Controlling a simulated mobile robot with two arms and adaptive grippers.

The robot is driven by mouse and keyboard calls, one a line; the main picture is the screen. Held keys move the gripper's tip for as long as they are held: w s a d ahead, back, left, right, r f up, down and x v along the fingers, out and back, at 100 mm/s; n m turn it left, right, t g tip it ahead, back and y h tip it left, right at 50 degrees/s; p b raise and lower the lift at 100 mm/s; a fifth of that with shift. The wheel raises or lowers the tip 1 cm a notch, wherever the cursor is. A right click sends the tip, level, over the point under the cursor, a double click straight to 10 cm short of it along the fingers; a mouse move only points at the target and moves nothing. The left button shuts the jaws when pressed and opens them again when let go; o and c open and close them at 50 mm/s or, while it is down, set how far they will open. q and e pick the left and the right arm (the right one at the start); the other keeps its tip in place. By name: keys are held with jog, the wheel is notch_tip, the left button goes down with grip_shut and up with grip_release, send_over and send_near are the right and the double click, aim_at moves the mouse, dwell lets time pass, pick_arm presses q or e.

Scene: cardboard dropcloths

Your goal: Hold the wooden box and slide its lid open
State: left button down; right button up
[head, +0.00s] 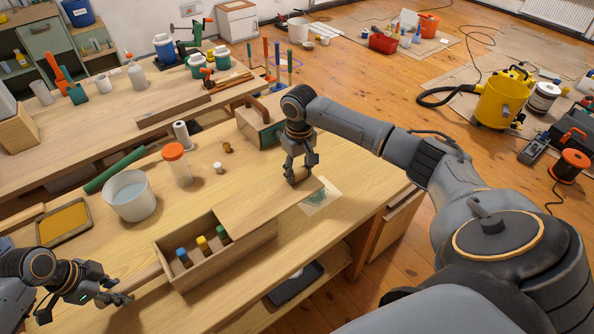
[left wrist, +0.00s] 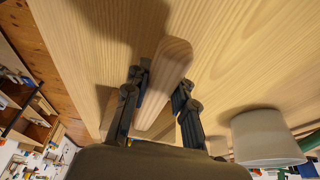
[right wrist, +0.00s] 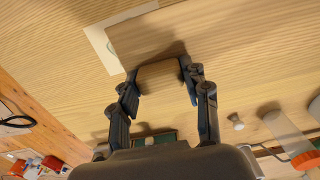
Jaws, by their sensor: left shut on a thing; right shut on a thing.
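The wooden box (head: 185,278) stands on the workbench, its left part open. Three small bottles with blue, yellow and green caps (head: 202,243) stand inside. Its flat lid (head: 255,207) is slid far to the right and sticks out past the box, still overlapping its right end. My left gripper (head: 122,298) is shut on the box's wooden handle (left wrist: 167,75) at the left end. My right gripper (head: 298,177) is shut on the lid's wooden knob (right wrist: 160,77), near the lid's right end. The knob is mostly hidden by the fingers in the head view.
A white bucket (head: 131,197), an orange-lidded jar (head: 176,165) and a green roll (head: 115,170) stand or lie behind the box. A sheet with a green mark (head: 320,196) lies by the lid's right end. A wooden toolbox (head: 262,123) stands behind my right gripper.

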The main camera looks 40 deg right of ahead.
jog(key=shift+d, duration=0.8)
jog(key=o, duration=1.2)
jog(key=shift+o, duration=0.2)
jog(key=o, duration=0.5)
jog(key=shift+r, duration=3.5)
pick_arm(q)
jog(key=c, duration=1)
grip_release()
